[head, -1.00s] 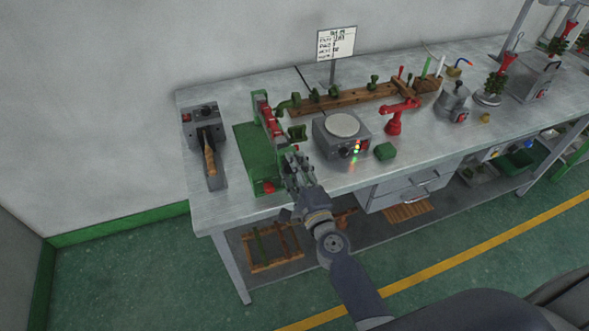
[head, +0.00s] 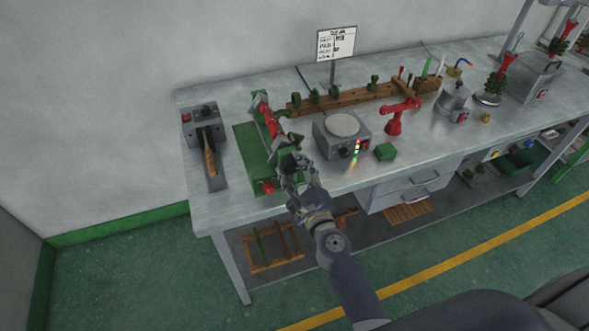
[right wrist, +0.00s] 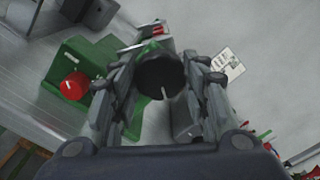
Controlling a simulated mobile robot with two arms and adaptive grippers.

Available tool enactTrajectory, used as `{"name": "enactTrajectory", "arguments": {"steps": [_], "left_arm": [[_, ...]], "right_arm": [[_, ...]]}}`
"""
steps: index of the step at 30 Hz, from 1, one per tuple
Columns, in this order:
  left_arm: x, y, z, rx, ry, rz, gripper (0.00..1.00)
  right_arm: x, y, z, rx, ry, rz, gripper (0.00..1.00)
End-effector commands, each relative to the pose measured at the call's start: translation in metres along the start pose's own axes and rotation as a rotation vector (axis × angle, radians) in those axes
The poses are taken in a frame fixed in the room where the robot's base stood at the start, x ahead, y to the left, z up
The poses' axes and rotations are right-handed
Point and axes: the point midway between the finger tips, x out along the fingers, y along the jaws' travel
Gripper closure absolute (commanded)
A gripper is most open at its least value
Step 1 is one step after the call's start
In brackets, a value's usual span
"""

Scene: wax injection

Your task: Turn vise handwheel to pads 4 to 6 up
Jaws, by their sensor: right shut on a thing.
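The vise has a green base (head: 250,150) near the left end of the bench, with a red and green part (head: 267,120) across its top and a red knob (head: 268,187) at its front. My right gripper (head: 288,166) is at the front right of the vise, shut on the dark round handwheel. In the right wrist view the handwheel (right wrist: 160,78) sits between both fingers, and the green base (right wrist: 98,58) and red knob (right wrist: 74,86) lie to the left. The fingers mostly hide the handwheel in the head view. Pad numbers cannot be read. My left gripper is not in view.
A grey device with a wooden-handled tool (head: 209,158) stands left of the vise. A wooden rack (head: 345,97) and sign (head: 336,44) stand behind.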

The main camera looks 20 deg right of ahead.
Motion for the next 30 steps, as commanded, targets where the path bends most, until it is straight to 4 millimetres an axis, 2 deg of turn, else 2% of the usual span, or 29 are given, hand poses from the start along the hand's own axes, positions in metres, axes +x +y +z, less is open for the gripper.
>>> {"name": "enactTrajectory", "arguments": {"steps": [30], "left_arm": [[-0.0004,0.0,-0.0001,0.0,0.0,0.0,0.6]], "right_arm": [[-0.0004,0.001,-0.0009,0.511,0.003,0.001,0.82]]}}
